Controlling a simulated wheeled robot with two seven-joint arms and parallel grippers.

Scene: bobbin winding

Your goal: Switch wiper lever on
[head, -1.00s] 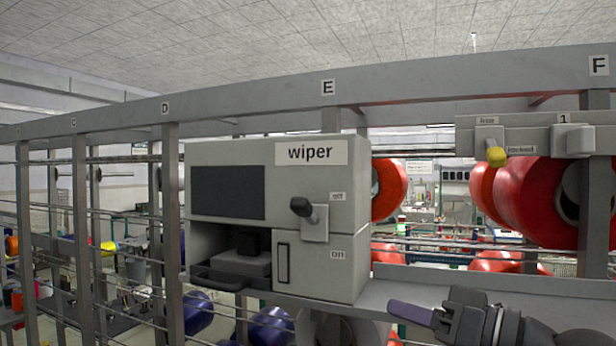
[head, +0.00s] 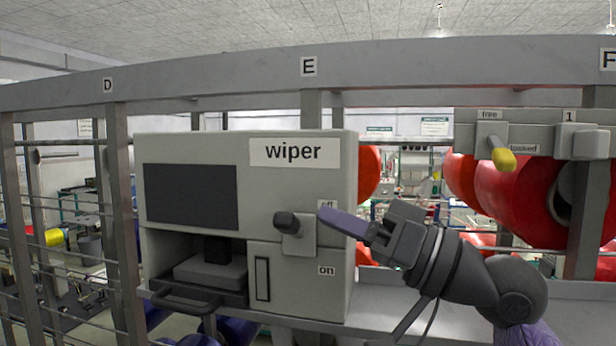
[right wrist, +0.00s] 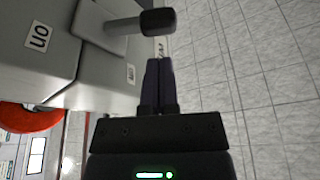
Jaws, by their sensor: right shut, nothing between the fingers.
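The wiper box (head: 200,145) is a light grey cabinet with a "wiper" label. Its lever has a black knob (head: 287,222) on a short shaft from a small grey plate (head: 300,244). The knob sits at the plate's upper part, nearer the "off" label (head: 327,205) than the "on" label (head: 327,270). My right gripper (head: 322,212) is shut and empty, its purple fingertips just right of the lever, over the "off" label. In the right wrist view, the fingertips (right wrist: 158,62) point toward the black knob (right wrist: 158,22), with a visible gap. My left gripper is out of view.
A grey rail (head: 420,62) runs above the box. At right, a second unit has a yellow-tipped lever (head: 503,159) marked "free" and "locked". Red bobbins (head: 515,200) stand behind it. A drawer handle (head: 185,302) juts from the box's lower left.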

